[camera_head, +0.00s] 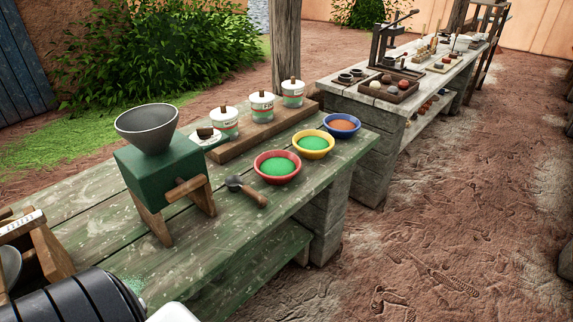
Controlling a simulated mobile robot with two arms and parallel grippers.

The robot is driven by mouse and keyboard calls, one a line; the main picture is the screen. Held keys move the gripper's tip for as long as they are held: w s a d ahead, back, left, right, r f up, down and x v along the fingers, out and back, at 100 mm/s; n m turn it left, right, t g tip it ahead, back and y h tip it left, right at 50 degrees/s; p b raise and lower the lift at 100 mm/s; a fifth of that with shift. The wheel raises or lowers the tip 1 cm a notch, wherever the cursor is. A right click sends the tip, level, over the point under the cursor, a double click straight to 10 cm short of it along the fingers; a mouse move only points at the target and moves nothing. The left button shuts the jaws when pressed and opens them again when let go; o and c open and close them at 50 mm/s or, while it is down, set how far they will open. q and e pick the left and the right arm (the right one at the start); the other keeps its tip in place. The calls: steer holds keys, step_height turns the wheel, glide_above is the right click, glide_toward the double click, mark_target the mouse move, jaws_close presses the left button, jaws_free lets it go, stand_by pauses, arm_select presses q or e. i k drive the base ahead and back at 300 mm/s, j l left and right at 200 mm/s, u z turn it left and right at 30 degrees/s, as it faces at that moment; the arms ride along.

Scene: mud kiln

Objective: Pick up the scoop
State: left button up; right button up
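The scoop (247,191) lies on the green wooden table, near its front edge. It has a dark metal bowl at the left end and a brown wooden handle pointing to the lower right. It lies between the green grinder and the red bowl, apart from both. Neither of my grippers shows in the head view.
The green grinder (160,175) with a grey hopper stands left of the scoop. Red (277,178), yellow (313,155) and blue (341,134) bowls of powder stand to the right. Lidded jars (262,106) stand behind on a wooden board. Bare tabletop (215,235) lies in front of the scoop.

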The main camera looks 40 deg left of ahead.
mark_target(234, 183)
steer(key=i, duration=1.05)
steer(key=i+l+u, duration=0.1)
steer(key=i, duration=0.95)
steer(key=u, duration=0.4)
steer(key=i+u, duration=0.15)
steer(key=u, duration=0.3)
steer(key=l+u, duration=0.1)
steer(key=u, duration=0.3)
steer(key=i+u, duration=0.1)
steer(key=u, duration=0.3)
steer(key=l+u, duration=0.15)
steer(key=u, duration=0.3)
